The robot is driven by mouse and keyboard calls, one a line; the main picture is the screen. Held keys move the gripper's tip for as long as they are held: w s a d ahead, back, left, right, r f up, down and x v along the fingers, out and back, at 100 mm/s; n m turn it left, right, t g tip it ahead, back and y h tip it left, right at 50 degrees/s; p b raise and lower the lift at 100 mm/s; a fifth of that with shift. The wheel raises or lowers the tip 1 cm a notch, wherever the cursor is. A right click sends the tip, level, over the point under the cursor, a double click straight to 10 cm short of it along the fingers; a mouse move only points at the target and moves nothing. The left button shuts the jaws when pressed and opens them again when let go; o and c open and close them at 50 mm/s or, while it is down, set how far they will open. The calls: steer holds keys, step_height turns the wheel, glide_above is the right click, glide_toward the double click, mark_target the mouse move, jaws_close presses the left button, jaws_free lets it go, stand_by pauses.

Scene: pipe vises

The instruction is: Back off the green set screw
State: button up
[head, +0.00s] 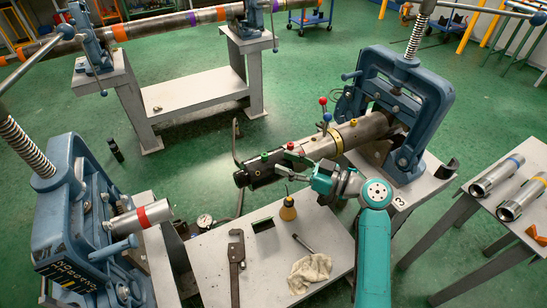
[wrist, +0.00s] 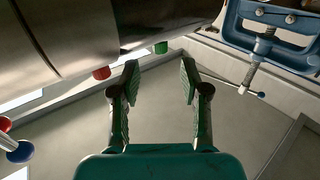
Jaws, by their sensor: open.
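The green set screw (head: 264,156) is a small green knob on top of the dark sleeve (head: 258,174) at the free end of a steel pipe. It also shows in the wrist view (wrist: 161,48), above and between my fingertips, with a visible gap to them. A red set screw (head: 290,146) sits further along the sleeve; in the wrist view (wrist: 101,73) it lies just left of my left finger. My gripper (wrist: 160,76) is open and empty. In the head view my gripper (head: 291,163) is beside the sleeve, partly overlapping it.
The pipe (head: 366,130) is clamped in the blue right vise (head: 439,90). A red ball (head: 323,101) and a blue ball (head: 327,117) stick up near the yellow band. On the grey bench below are a wrench (head: 236,265), an oil can (head: 287,210) and a rag (head: 309,271).

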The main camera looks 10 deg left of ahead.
steer(key=v, duration=0.6)
steer(key=shift+f, duration=0.1)
